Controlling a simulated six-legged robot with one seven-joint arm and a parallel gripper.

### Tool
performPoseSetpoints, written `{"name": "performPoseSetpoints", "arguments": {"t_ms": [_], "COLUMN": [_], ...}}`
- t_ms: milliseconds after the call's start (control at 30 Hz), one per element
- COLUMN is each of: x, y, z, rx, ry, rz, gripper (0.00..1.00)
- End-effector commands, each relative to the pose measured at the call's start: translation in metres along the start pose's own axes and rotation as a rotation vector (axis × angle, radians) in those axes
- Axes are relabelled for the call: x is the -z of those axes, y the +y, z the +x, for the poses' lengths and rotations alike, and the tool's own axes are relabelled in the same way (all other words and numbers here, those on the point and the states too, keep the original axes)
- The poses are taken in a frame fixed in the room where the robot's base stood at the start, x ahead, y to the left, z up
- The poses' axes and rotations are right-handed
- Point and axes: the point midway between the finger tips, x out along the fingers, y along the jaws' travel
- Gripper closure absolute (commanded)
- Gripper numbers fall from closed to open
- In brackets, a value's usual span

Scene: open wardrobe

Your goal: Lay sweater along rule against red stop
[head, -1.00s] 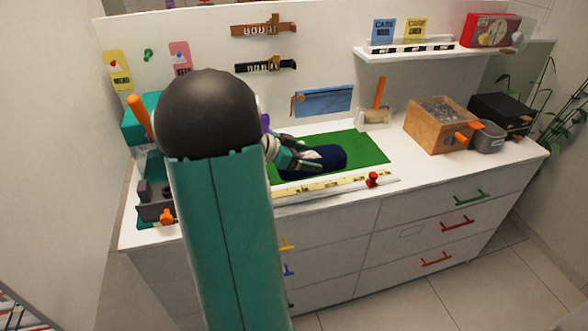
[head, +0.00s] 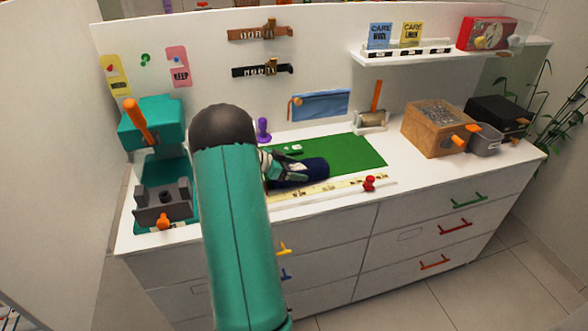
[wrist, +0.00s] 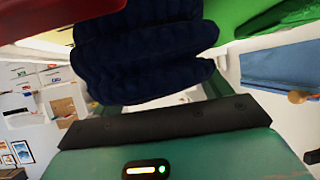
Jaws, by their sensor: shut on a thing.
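The sweater (head: 306,171) is a dark navy folded bundle, low over the green mat (head: 345,155); I cannot tell whether it touches the mat. My gripper (head: 283,170) is shut on its left end. In the wrist view the ribbed sweater (wrist: 145,50) fills the upper middle, in front of the gripper body. The yellow rule (head: 318,187) runs along the mat's front edge. The red stop (head: 369,184) sits near the rule's right end, and the sweater lies to its left, apart from it. My arm hides the rule's left part.
A teal press with an orange handle (head: 152,122) stands at the left. A purple knob (head: 263,130) stands behind my gripper. A lint roller (head: 371,118), a wooden box (head: 434,128) and a grey bin (head: 485,140) stand at the right. The counter's right front is clear.

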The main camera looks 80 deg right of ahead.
Motion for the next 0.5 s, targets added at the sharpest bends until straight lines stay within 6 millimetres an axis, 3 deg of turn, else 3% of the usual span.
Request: {"name": "performPoseSetpoints", "arguments": {"t_ms": [367, 400, 500], "x": [-0.0041, -0.0039, -0.0037], "y": [0.0001, 0.0001, 0.0002], "z": [0.0024, 0.0022, 0.0021], "rx": [0.0, 0.0, 0.0], "ry": [0.001, 0.0, 0.0], "rz": [0.0, 0.0, 0.0], "gripper": [0.5, 0.15, 0.0]}}
